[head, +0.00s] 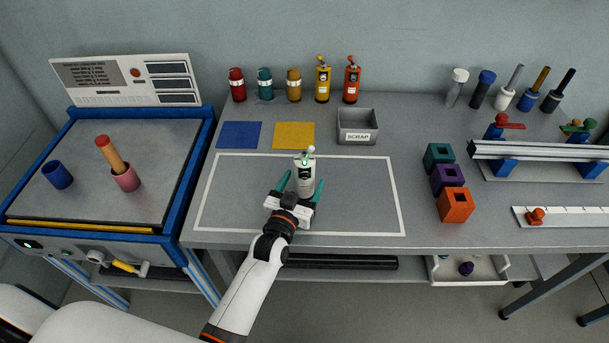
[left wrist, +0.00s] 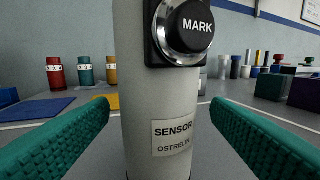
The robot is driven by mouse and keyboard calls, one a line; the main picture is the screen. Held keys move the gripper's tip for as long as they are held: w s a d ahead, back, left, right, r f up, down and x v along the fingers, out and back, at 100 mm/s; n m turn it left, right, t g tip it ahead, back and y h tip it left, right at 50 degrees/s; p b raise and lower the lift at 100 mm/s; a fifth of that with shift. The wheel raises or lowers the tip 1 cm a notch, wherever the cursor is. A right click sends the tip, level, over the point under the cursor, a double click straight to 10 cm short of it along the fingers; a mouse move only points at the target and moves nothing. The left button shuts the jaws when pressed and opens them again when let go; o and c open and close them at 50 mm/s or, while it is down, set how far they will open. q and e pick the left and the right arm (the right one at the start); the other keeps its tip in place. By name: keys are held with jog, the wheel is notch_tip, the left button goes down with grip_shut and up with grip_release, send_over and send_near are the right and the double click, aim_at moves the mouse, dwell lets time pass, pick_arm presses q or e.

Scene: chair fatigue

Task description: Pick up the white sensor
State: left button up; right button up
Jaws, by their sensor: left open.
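The white sensor (head: 306,177) stands upright inside the white outlined rectangle on the table, with a green tip on top. In the left wrist view the sensor (left wrist: 160,110) fills the middle, with a black MARK button and a SENSOR label facing me. My left gripper (head: 301,187) is open, its teal fingers on either side of the sensor. In the left wrist view the fingers (left wrist: 155,135) show with gaps between them and the sensor body. My right gripper is not in view.
Yellow and orange bottles (head: 323,80) stand at the back. A grey SCRAP bin (head: 357,139) sits behind the outline. Coloured square blocks (head: 447,179) and a rail fixture (head: 540,151) are to the right. A blue-framed bench (head: 210,150) is at left. The outlined area beside the sensor is clear.

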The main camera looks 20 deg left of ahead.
pick_arm(q)
jog(key=w, duration=0.3)
jog(key=shift+w, duration=0.4)
jog(key=shift+r, duration=0.1)
jog(key=c, duration=1.1)
